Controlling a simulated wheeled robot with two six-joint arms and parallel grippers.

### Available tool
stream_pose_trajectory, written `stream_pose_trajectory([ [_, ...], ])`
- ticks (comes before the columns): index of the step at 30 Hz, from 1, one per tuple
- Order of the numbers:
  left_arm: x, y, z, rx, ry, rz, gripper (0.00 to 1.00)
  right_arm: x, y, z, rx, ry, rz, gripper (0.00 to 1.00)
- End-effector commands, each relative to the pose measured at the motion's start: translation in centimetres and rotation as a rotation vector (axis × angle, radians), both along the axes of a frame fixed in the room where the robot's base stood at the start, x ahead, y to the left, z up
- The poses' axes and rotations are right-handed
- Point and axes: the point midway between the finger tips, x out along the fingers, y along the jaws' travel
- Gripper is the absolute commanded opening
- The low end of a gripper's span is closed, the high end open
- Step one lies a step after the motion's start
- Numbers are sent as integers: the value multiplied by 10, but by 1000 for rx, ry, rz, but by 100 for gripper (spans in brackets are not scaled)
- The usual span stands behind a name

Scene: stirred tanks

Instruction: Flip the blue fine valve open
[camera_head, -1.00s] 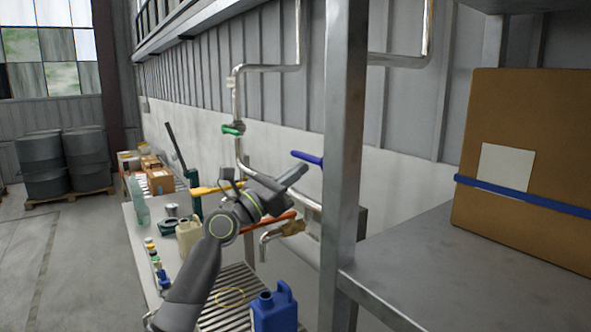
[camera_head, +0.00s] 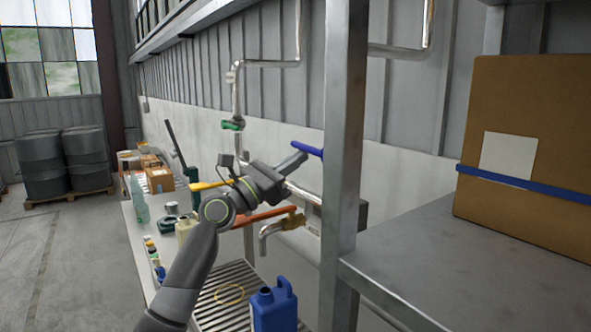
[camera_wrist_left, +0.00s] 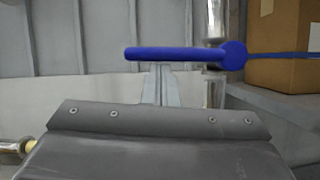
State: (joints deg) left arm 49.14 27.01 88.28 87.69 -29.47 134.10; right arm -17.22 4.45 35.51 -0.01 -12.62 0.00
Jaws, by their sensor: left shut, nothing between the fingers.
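The blue fine valve's lever (camera_head: 309,150) sticks out to the left from behind the grey post in the head view. In the left wrist view the blue lever (camera_wrist_left: 175,54) lies level, across the vertical metal pipe (camera_wrist_left: 214,92), with its round hub at the right end. My left gripper (camera_head: 299,159) is shut and empty, its tips close to the lever's free end. In the left wrist view its fingers (camera_wrist_left: 158,75) point at the lever from just below; I cannot tell whether they touch it. The post hides the valve body in the head view. My right gripper is not in view.
The grey post (camera_head: 343,150) stands just right of the lever. A cardboard box (camera_head: 530,120) sits on the shelf (camera_head: 430,250) at right. Green (camera_head: 232,124), yellow (camera_head: 208,186) and orange (camera_head: 262,216) handles are near my arm. A blue jug (camera_head: 274,308) stands below on a grate.

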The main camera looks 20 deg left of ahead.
Motion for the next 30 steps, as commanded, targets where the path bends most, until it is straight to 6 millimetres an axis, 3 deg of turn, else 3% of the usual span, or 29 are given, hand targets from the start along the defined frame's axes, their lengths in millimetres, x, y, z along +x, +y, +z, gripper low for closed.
stream_pose_trajectory([
  [7,1,2,6,76,-63,1,0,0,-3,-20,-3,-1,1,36],
  [15,1,3,26,252,-202,0,0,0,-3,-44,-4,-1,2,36],
  [22,-1,0,48,424,-336,-1,0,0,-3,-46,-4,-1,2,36],
  [30,-5,-6,70,628,-493,-1,0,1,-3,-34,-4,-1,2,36],
])
